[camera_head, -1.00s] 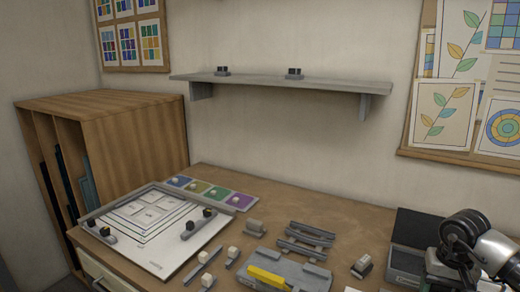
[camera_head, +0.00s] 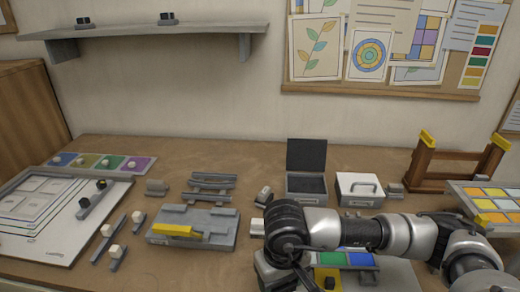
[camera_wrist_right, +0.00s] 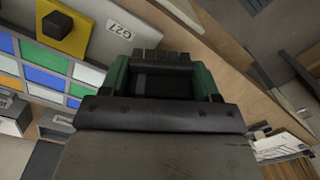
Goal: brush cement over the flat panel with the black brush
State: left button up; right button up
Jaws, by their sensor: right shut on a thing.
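My right arm comes in from the right in the head view, and its wrist is over the front of the bench. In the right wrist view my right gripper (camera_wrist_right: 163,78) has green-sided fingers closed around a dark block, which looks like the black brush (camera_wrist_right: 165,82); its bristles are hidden. The flat panel (camera_wrist_right: 45,58) with blue, green, white and orange cells lies beyond the gripper to the left. In the head view the panel (camera_head: 346,258) shows green and blue cells, partly covered by my arm. I cannot tell whether the brush touches it. My left gripper is not in view.
A grey block with a yellow bar (camera_head: 180,230), an open black case (camera_head: 306,185) and a white box (camera_head: 357,188) stand on the bench (camera_head: 265,155). A wooden stand (camera_head: 455,165) and another coloured panel (camera_head: 492,205) are at the right.

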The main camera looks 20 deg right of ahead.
dwell(0.5)
jog(key=shift+w+r, duration=0.1)
jog(key=shift+w, duration=0.1)
jog(key=w+d+r+m+p, duration=0.2)
jog(key=w+p, duration=0.1)
jog(key=w+d+r+p, duration=0.1)
jog(key=w, duration=0.1)
jog(key=shift+d+m, duration=0.3)
jog(key=shift+m, duration=0.1)
jog(key=shift+w+d+f+m+p, duration=0.25)
jog(key=shift+w+d+m, duration=0.25)
jog(key=shift+w+d, duration=0.25)
jog(key=shift+w+d+f+m+p, duration=0.15)
jog(key=shift+w+d+f+m, duration=0.35)
jog(key=shift+d, duration=0.35)
jog(key=shift+w+d+f+m+p, duration=0.2)
jog(key=shift+w+d+m, duration=0.3)
jog(key=shift+w+d, duration=0.3)
